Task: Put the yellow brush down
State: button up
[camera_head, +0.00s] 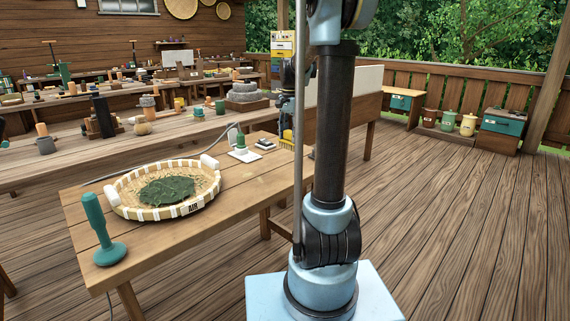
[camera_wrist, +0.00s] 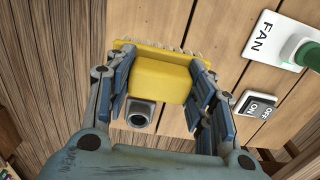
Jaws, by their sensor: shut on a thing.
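The yellow brush (camera_wrist: 160,78) has a yellow block body and pale bristles along its far edge in the wrist view. My gripper (camera_wrist: 162,88) is shut on it, with a finger on each side of the block. In the head view a bit of the brush (camera_head: 287,136) shows left of my arm, by the right end of the near wooden table (camera_head: 255,185). My arm hides much of the gripper there. In the wrist view the brush is above the table's planks near its edge. I cannot tell whether it touches them.
A FAN plate with a green knob (camera_wrist: 308,54) and an OFF/ON switch (camera_wrist: 257,104) are right of the brush. A round tray (camera_head: 130,207) of green leaves and a green stamp-like tool (camera_head: 100,230) stand farther left. Bare tabletop lies between tray and switches.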

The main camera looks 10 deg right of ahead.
aim_at(288, 139)
jog(key=f, duration=0.5)
jog(key=shift+w+a+f, duration=0.1)
jog(key=shift+a, duration=0.25)
jog(key=shift+f, duration=1.95)
jog(key=o, duration=1.2)
jog(key=shift+f, duration=0.1)
